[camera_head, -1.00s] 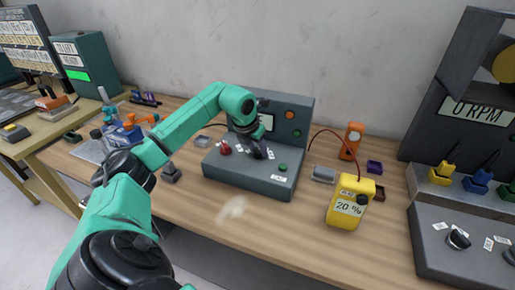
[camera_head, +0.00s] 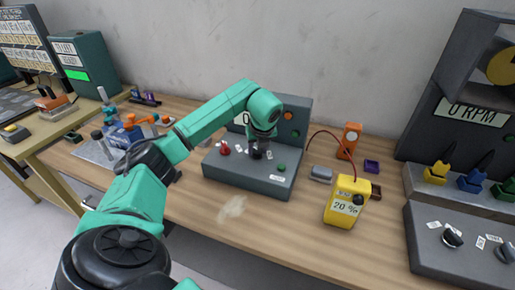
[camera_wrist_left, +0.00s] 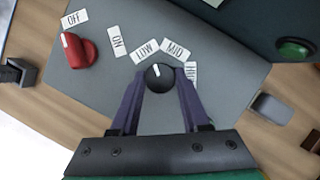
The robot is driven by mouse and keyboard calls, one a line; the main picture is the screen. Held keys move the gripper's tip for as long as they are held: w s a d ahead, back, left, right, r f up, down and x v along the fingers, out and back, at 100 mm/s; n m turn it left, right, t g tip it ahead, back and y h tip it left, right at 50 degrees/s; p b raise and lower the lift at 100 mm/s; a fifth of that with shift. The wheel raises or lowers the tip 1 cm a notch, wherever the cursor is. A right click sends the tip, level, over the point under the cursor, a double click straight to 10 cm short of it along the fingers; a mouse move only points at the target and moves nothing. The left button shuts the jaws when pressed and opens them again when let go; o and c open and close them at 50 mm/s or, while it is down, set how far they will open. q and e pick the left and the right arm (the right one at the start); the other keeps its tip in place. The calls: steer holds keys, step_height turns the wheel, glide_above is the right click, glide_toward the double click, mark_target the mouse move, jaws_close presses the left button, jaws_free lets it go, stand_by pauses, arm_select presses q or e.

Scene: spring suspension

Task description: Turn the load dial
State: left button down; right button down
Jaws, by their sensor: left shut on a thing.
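The load dial (camera_wrist_left: 159,77) is a round black knob with a white pointer mark, on the sloped grey front of a test box (camera_head: 245,181). LOW, MID and HIGH labels arc around it in the left wrist view, and its mark points up between LOW and MID. My left gripper (camera_head: 258,151) comes down onto the dial from above. In the left wrist view its two purple fingers (camera_wrist_left: 159,88) are shut on the dial's sides. In the head view the gripper largely covers the dial. My right gripper is not in view.
A red knob (camera_wrist_left: 80,51) with OFF and ON labels sits left of the dial. A green button (camera_head: 281,168) is to its right. A yellow "20 %" box (camera_head: 346,204) and an orange device (camera_head: 349,140) stand right of the test box. The table front is clear.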

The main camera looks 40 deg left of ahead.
arm_select(q)
steer(key=shift+w+r+n+g+y, duration=0.1)
steer(key=shift+n+g+y, duration=0.3)
steer(key=shift+n, duration=0.8)
steer(key=shift+c, duration=1.9)
jaws_free()
steer(key=p+v, duration=0.2)
steer(key=v, duration=1.2)
steer(key=shift+r, duration=0.25)
